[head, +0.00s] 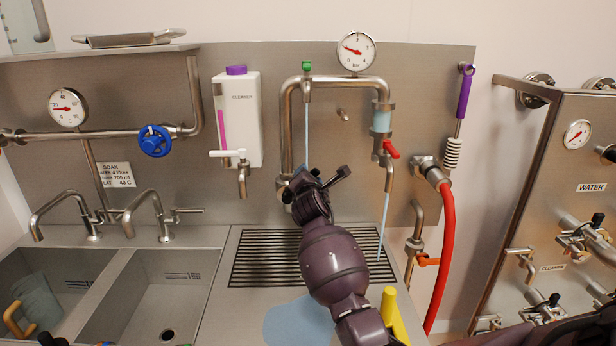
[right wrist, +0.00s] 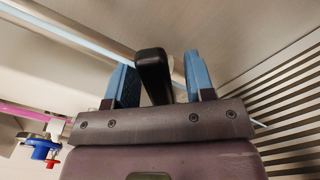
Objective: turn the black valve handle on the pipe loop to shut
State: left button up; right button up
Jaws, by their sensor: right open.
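The pipe loop (head: 288,125) stands on the steel back panel, with a gauge above it. My right arm reaches up from the bottom, and my right gripper (head: 303,180) is at the lower end of the loop's left leg. In the right wrist view the black valve handle (right wrist: 153,75) stands between the two blue-padded fingers of my right gripper (right wrist: 157,78). The fingers are open, with a visible gap on the right side of the handle; the left finger is close beside it. In the head view my gripper mostly hides the handle.
A blue puddle (head: 300,322) lies in front. A yellow object (head: 392,312) stands close by my right arm. A red hose (head: 446,250) hangs at the right.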

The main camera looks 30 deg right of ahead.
jog(key=shift+w+d, duration=0.3)
jog(key=shift+w, duration=0.2)
jog(key=shift+c, duration=0.3)
grip_shut()
